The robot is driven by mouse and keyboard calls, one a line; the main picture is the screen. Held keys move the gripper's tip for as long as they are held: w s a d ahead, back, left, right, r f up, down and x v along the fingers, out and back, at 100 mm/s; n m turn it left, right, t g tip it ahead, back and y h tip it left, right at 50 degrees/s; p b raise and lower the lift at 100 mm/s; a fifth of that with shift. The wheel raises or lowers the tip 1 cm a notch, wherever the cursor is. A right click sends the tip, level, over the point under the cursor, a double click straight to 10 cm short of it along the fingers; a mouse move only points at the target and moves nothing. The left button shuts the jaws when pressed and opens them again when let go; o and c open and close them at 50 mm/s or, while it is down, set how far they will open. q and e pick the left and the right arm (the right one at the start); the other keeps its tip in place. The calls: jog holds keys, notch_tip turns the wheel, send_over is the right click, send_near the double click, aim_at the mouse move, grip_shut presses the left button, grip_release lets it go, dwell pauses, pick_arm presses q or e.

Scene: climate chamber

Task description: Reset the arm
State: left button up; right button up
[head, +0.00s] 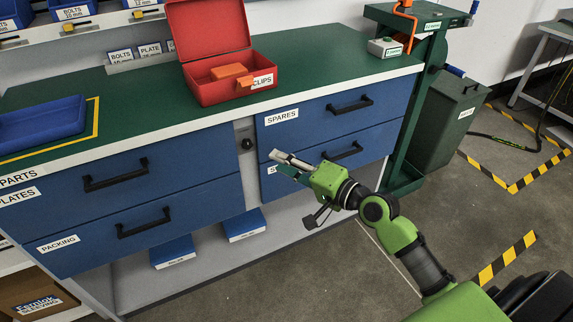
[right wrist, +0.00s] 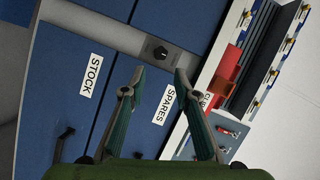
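My right arm (head: 398,233) is green and black and comes in from the lower right of the head view. My right gripper (head: 280,163) hangs in front of the drawers, pointing left. In the right wrist view its two fingers (right wrist: 159,74) stand apart with nothing between them, so it is open and empty. The drawer fronts and a dark knob show beyond the fingers. My left arm and left gripper are not in view.
A blue drawer cabinet carries a green worktop (head: 331,63) with a red open box (head: 217,92) and a blue tray (head: 41,125). The SPARES drawer (head: 330,111) is shut. A dark green bin (head: 452,120) stands at right. The floor in front is clear.

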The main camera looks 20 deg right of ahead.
jog(key=shift+s+d+r, duration=0.1)
jog(key=shift+s+d, duration=0.05)
jog(key=shift+s, duration=0.35)
